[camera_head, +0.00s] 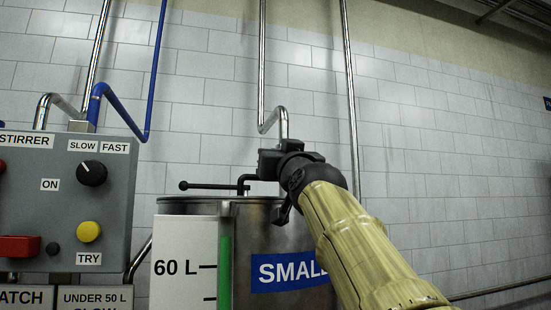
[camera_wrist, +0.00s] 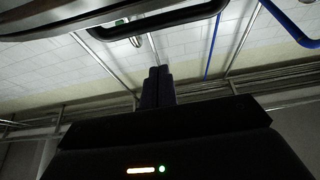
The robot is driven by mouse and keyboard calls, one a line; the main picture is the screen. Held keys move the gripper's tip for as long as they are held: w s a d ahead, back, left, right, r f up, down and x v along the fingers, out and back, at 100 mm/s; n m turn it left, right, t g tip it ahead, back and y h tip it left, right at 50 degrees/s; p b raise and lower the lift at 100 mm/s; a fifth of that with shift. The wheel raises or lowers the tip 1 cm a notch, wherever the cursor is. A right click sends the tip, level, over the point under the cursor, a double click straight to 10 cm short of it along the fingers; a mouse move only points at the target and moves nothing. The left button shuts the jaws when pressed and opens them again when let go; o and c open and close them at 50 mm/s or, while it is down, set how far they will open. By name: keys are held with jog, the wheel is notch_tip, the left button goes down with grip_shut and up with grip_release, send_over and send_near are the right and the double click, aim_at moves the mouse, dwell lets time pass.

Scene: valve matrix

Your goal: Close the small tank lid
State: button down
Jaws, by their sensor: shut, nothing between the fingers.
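The small tank (camera_head: 285,235) is a steel drum with a blue "SMALL" label in the head view. No raised lid shows above its dark rim (camera_head: 190,200); the top is seen edge-on, so I cannot tell how the lid sits. A black bar with a ball end (camera_head: 205,186) lies level just above the rim. My gripper (camera_head: 265,163) is above the tank top, right of the bar, its fingertips unclear there. In the wrist view my gripper (camera_wrist: 157,72) is shut and empty, below a dark curved bar (camera_wrist: 160,20) and a metallic edge (camera_wrist: 60,20) in the picture.
A grey stirrer control box (camera_head: 60,195) with knobs and buttons stands at the left. A white level gauge (camera_head: 185,265) with a green bar covers part of the tank front. Steel pipes (camera_head: 352,100) and a blue pipe (camera_head: 155,70) run up the tiled wall. The right side looks clear.

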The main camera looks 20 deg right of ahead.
jog(key=f+b+v, duration=0.1)
jog(key=b+v, duration=0.1)
jog(key=v, duration=0.7)
jog(key=shift+w+a+b, duration=0.15)
jog(key=shift+b, duration=0.25)
notch_tip(320, 180, up, 10)
jog(key=p, duration=1)
